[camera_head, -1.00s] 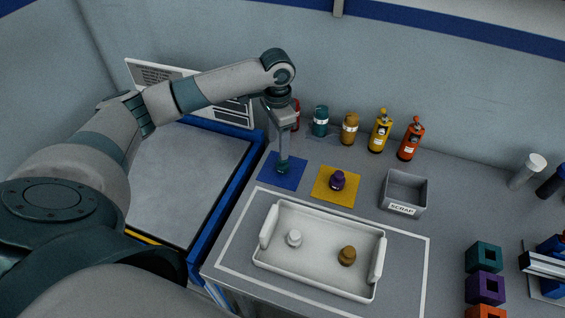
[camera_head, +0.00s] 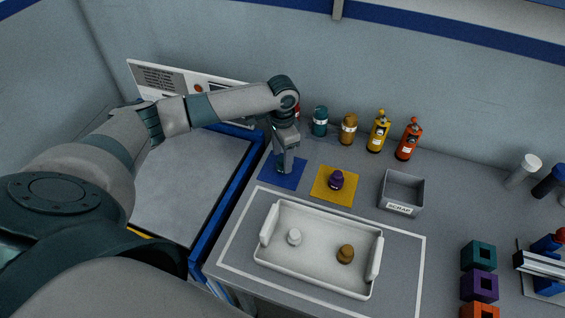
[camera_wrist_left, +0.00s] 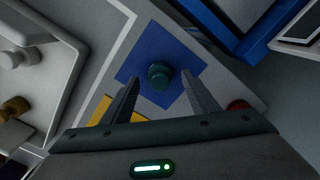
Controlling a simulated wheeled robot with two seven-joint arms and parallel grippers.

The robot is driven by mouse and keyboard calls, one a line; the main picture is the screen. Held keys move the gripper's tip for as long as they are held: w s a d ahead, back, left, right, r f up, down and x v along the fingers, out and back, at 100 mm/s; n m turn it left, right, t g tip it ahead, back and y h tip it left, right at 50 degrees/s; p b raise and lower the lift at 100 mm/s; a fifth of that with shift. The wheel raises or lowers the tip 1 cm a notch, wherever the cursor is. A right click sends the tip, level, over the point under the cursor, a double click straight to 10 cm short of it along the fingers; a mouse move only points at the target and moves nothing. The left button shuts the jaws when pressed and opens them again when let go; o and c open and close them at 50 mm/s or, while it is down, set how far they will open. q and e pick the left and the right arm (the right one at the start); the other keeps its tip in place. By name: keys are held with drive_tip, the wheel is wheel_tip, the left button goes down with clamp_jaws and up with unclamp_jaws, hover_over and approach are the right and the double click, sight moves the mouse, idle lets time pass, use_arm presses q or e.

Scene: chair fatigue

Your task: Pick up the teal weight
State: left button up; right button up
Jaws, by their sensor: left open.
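The teal weight (camera_wrist_left: 159,76) stands on the blue mat (camera_wrist_left: 132,69) in the left wrist view. My left gripper (camera_head: 285,166) is open and points down over the same blue mat (camera_head: 268,179) in the head view, where it hides the weight. In the wrist view its two fingers (camera_wrist_left: 160,84) reach toward the weight, one on each side, with gaps between them and it. Whether the fingers are down at the weight's height I cannot tell. My right gripper is not in view.
A purple weight (camera_head: 336,180) stands on a yellow mat (camera_head: 322,193) just right. A white tray (camera_head: 310,272) holds a white and a brown weight in front. A grey scrap bin (camera_head: 402,209) is farther right. Several bottles, including a teal one (camera_head: 320,121), line the back.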

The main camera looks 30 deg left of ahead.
use_arm(q)
drive_tip(key=shift+f, duration=1.2)
drive_tip(key=c, duration=1.4)
drive_tip(key=shift+o, duration=0.2)
drive_tip(key=shift+r, duration=0.1)
drive_tip(key=shift+w+r, duration=0.1)
drive_tip(key=shift+r, duration=0.3)
drive_tip(key=r, duration=0.1)
drive_tip(key=r+b, duration=0.1)
drive_tip(key=r, duration=0.1)
drive_tip(key=shift+w+d+r+b, duration=0.1)
drive_tip(key=shift+d+b, duration=0.2)
drive_tip(key=shift+b, duration=0.05)
drive_tip(key=w+d+r+b, duration=0.3)
drive_tip(key=w+d+r, duration=0.2)
drive_tip(key=d+r, duration=0.2)
drive_tip(key=d, duration=0.2)
drive_tip(key=shift+w+d, duration=0.3)
drive_tip(key=shift+d, duration=0.05)
